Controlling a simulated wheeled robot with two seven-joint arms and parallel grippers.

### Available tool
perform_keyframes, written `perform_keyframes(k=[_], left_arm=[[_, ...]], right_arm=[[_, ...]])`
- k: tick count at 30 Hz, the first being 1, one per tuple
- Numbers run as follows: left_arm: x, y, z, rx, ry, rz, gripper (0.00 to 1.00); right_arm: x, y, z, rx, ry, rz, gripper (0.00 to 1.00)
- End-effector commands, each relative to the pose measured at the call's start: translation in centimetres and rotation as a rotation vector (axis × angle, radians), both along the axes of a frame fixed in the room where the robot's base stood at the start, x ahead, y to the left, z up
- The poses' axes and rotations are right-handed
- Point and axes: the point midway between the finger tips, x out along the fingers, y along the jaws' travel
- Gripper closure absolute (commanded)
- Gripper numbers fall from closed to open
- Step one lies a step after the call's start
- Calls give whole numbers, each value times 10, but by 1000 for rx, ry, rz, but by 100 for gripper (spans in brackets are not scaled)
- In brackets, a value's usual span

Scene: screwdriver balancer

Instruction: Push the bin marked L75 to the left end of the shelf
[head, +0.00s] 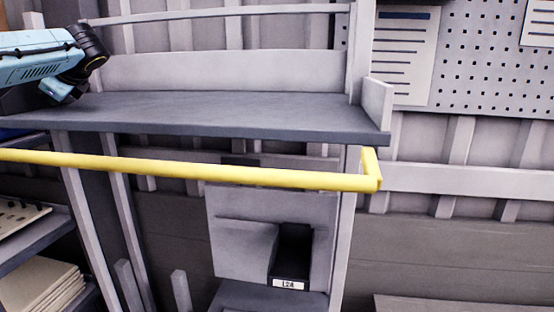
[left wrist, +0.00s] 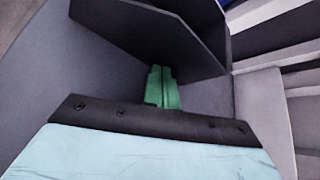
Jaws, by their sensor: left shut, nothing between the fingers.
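In the left wrist view my left gripper (left wrist: 163,86) shows its green fingers closed together, with nothing between them. A dark grey, open-sided bin (left wrist: 150,32) stands just beyond the fingertips on a grey surface. No label shows on it, so I cannot tell whether it is L75; whether the fingers touch it is also unclear. In the head view my left arm reaches over the left part of the grey shelf (head: 230,113), and its fingertips are hidden or out of frame. The visible right part of the shelf is bare. My right gripper is in neither view.
A yellow rail (head: 190,171) runs in front of and below the shelf. An upright end plate (head: 377,103) closes the shelf's right end. Below is a dark bin marked L24 (head: 292,250). A perforated board (head: 490,60) hangs at right. Lower shelves hold stacked sheets (head: 40,285).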

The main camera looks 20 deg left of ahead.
Motion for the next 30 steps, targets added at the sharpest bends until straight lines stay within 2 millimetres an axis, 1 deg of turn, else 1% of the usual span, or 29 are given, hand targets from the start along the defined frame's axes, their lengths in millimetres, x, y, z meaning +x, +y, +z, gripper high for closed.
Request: perform_keyframes(k=[9, 14, 25, 30], left_arm=[[-3, 18, 0, -1, 1, 1, 100], [-2, 15, 1, -1, 0, -1, 100], [2, -8, 17, 1, 0, -1, 100], [2, -12, 20, -1, 0, 1, 100]], right_arm=[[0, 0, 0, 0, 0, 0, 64], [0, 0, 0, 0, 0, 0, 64], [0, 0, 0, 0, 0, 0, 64], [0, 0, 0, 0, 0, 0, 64]])
